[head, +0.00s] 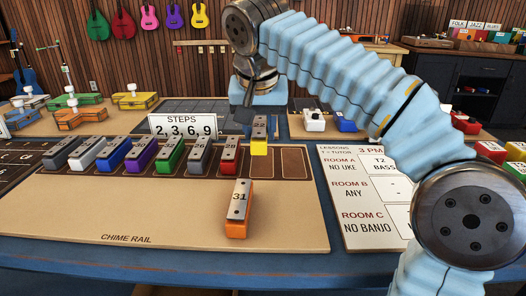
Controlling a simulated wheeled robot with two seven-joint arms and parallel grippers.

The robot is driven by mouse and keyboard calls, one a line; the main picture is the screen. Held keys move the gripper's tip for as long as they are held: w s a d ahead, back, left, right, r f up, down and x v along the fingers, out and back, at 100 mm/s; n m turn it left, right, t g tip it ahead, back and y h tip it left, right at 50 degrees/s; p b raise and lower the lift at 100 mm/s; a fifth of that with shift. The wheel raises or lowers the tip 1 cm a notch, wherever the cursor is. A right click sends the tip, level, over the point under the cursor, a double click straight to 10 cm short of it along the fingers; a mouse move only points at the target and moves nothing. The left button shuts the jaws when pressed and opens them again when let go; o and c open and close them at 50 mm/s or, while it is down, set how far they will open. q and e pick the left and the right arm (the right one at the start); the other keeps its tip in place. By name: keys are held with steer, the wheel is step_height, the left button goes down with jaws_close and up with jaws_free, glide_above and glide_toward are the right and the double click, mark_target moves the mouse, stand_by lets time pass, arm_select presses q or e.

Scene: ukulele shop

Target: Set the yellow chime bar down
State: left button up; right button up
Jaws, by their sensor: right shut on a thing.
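The yellow chime bar (259,147), with a metal top marked 22, is upright-looking at the back of the chime rail board (150,215), just right of the red bar (229,158). My right gripper (257,108) is above it and shut on its far end. I cannot tell whether the bar touches the rail or hangs just over it. Dark empty slots (294,163) lie to its right. A row of several bars fills the slots to its left. My left gripper is not in view.
An orange bar (237,212) marked 31 lies on the bare front of the board. A sign (184,126) reading "STEPS 2, 3, 6, 9" stands behind the row. A lesson board (362,185) lies to the right, partly behind my right arm.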

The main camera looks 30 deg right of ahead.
mark_target(263, 161)
steer(key=shift+w+d+f, duration=0.35)
steer(key=shift+f, duration=0.25)
steer(key=x, duration=0.1)
steer(key=b+x, duration=0.1)
steer(key=x, duration=0.2)
steer(key=shift+s+f, duration=0.15)
steer(key=shift+s, duration=0.1)
steer(key=shift+f, duration=0.2)
steer(key=shift+f+b, duration=0.15)
steer(key=shift+b, duration=0.2)
steer(key=o, duration=1.1)
steer(key=shift+c, duration=0.2)
